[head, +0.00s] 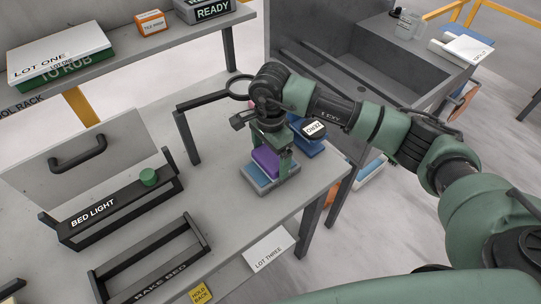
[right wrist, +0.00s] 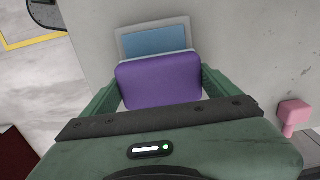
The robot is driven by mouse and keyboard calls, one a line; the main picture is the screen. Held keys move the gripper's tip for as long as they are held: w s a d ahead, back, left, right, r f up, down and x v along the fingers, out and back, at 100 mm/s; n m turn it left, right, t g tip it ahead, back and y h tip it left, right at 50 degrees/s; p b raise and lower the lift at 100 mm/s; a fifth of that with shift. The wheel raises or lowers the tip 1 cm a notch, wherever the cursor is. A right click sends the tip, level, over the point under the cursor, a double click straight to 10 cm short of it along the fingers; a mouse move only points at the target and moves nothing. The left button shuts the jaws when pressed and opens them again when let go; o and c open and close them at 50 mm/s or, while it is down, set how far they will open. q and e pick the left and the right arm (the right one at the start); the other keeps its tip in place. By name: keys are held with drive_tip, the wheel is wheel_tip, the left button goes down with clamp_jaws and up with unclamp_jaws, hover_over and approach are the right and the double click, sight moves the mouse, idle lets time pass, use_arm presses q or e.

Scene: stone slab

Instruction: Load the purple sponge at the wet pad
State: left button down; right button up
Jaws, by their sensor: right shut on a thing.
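The purple sponge (head: 265,161) is between the fingers of my right gripper (head: 270,158), which is shut on it. The wet pad, a blue pad in a grey tray (head: 271,187), lies on the stone slab directly below the sponge in the head view. In the right wrist view the sponge (right wrist: 160,80) fills the space between the two green fingers. The blue pad (right wrist: 155,41) shows just beyond it, partly hidden by the sponge. I cannot tell whether the sponge touches the pad. My left gripper is not in view.
A black ring stand (head: 188,130) is left of my right arm. The bed light rack (head: 90,222) and rake bed frame (head: 150,278) stand left. A pink thing (right wrist: 293,113) shows in the wrist view.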

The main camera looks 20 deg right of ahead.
sight(271, 157)
drive_tip(key=shift+r+p, duration=0.45)
drive_tip(key=shift+r, duration=0.4)
drive_tip(key=shift+r+p, duration=1)
drive_tip(key=shift+r, duration=1.6)
